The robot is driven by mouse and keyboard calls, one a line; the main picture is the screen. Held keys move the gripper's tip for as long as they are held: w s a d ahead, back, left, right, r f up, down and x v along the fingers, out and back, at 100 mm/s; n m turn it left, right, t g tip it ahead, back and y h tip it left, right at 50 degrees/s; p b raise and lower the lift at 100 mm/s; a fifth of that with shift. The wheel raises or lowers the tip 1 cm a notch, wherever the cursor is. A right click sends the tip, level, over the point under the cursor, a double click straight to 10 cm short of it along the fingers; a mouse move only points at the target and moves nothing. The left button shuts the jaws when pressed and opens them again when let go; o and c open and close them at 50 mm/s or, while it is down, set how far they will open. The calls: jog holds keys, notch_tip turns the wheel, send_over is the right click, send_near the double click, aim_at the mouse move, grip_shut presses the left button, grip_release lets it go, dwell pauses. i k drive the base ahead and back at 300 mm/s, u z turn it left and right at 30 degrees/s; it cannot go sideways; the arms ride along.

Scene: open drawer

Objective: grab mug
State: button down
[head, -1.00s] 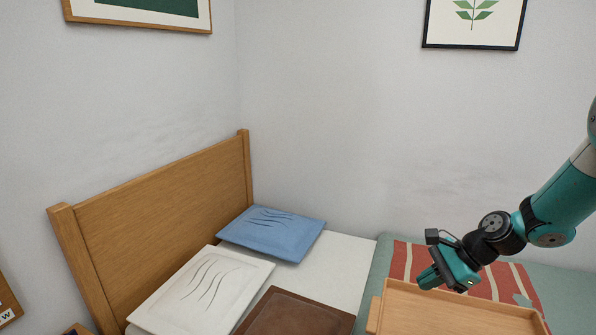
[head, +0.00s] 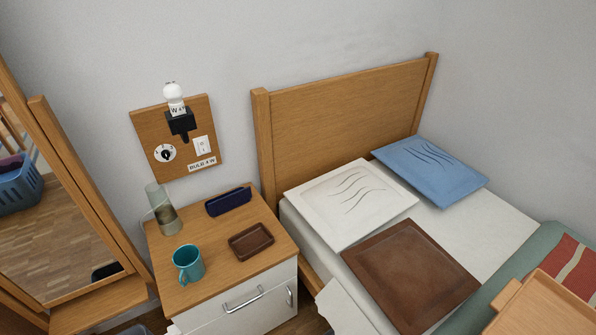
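A teal mug (head: 187,264) stands upright on the wooden top of the nightstand (head: 215,268), near its front left corner. Its handle is on its lower left side, toward the front. My gripper is not in view now, so I cannot see whether it is open or shut.
On the nightstand are a brown tray (head: 251,241), a dark blue case (head: 228,201) and a glass carafe (head: 161,213). A mirror (head: 60,200) stands at left. The bed with a brown cushion (head: 411,272) and a wooden tray (head: 545,305) is at right.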

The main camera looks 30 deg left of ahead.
aim_at(188, 261)
jog(key=u, duration=0.05)
jog(key=k, duration=0.5)
jog(key=u, duration=3)
jog(key=k, duration=0.85)
jog(key=z, duration=1)
jog(key=i, duration=1)
jog(key=k, duration=0.6)
jog(key=u, duration=0.5)
jog(key=i, duration=0.35)
jog(key=u, duration=0.3)
